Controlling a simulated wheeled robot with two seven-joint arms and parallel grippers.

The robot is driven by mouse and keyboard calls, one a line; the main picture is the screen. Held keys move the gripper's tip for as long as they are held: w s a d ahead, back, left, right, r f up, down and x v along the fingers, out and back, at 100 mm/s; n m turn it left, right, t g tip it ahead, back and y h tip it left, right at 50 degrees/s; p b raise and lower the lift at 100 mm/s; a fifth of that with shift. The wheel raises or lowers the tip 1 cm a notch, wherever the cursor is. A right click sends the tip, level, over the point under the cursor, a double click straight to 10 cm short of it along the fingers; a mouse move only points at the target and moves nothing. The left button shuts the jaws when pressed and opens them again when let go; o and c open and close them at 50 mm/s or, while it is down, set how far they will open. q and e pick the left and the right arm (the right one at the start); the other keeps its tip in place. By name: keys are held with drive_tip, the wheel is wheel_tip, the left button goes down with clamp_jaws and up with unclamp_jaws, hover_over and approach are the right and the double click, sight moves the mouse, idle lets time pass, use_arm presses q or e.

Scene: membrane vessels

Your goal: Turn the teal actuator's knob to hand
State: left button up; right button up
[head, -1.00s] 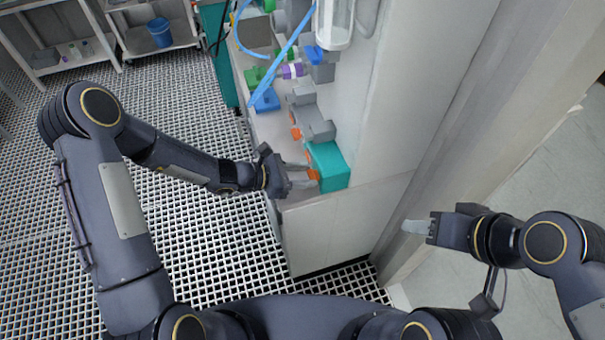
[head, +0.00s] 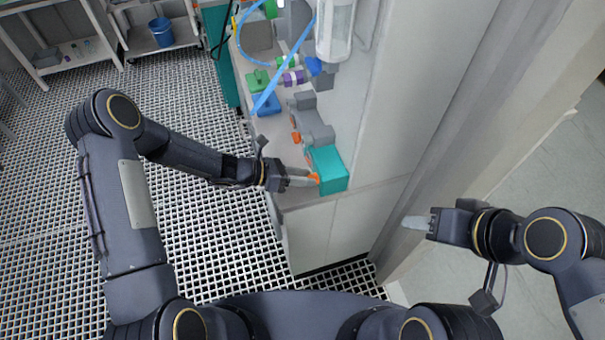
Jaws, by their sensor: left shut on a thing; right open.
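The teal actuator (head: 331,169) is a box at the near end of a row of grey parts on the white bench. Its small orange knob (head: 314,178) faces left, toward my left arm. My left gripper (head: 310,180) comes in from the left and is shut on the knob, its fingers partly covering it. The knob's exact turn position is too small to read. My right gripper (head: 418,224) is open and empty, apart from the bench, in front of the pale wall at the right.
Grey pipe parts (head: 313,127) with another orange piece stand just behind the actuator. Blue hoses, a clear cylinder (head: 336,30) and blue, green and purple fittings are farther back. A pale panel (head: 400,120) rises to the right. Grating floor lies open at left.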

use_arm(q)
drive_tip(key=shift+w+n+g+h, duration=0.15)
drive_tip(key=shift+n+g+h, duration=0.2)
drive_tip(key=shift+n, duration=0.25)
drive_tip(key=o, duration=1)
drive_tip(key=shift+a, duration=0.15)
drive_tip(key=b+v, duration=0.1)
drive_tip(key=v, duration=0.5)
drive_tip(key=shift+a, duration=0.1)
drive_tip(key=shift+a+r, duration=0.25)
drive_tip(key=shift+a, duration=0.4)
